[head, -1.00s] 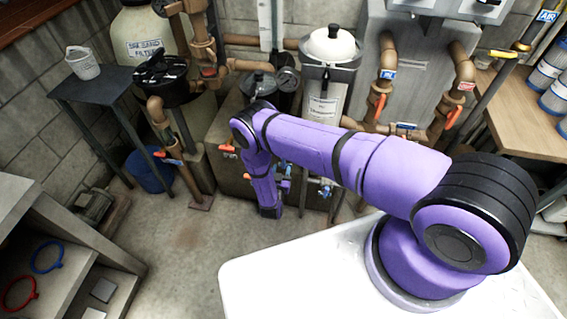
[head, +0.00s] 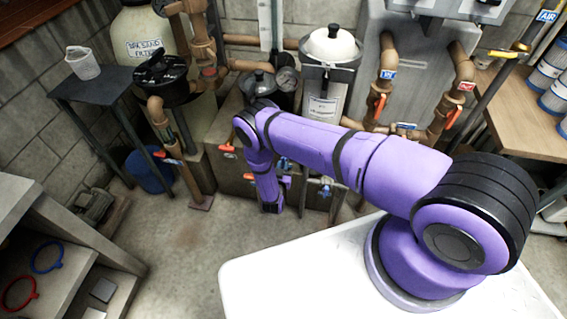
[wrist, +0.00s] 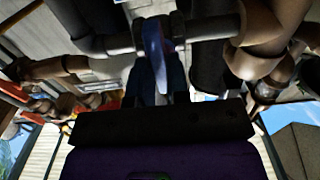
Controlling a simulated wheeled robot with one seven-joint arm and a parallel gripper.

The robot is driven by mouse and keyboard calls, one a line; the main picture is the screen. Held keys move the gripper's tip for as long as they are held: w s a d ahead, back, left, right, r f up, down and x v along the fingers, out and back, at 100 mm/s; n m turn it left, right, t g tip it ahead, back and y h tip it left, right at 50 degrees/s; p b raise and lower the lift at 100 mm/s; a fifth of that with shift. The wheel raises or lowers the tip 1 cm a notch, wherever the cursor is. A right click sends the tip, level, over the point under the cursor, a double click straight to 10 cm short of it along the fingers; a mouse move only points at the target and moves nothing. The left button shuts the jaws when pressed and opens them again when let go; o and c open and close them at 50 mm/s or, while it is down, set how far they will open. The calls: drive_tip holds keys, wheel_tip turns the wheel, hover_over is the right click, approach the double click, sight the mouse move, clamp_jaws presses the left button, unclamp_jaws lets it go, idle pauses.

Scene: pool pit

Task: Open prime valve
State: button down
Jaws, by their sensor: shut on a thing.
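A blue valve handle (wrist: 153,42) stands upright in the top middle of the wrist view, beside grey pipe fittings. My gripper (wrist: 160,75) is shut on this blue handle, its dark fingers just below and around it. In the head view my purple arm reaches left and down to the pipework, and my gripper is hidden behind the wrist. Blue valve handles show right of the wrist, one close by (head: 286,163) and one farther right (head: 325,188). I see no label that tells which is the prime valve.
A white-lidded canister (head: 330,85), a pressure gauge (head: 286,79) and brown pipes with orange handles crowd around the arm. A dark side table (head: 90,90) and a blue bucket (head: 150,170) stand left. The concrete floor (head: 190,250) in front is clear.

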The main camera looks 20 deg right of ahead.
drive_tip(key=n, duration=1.3)
drive_tip(key=shift+n, duration=0.3)
drive_tip(key=n, duration=0.5)
drive_tip(key=c, duration=1)
unclamp_jaws()
drive_tip(key=v, duration=0.7)
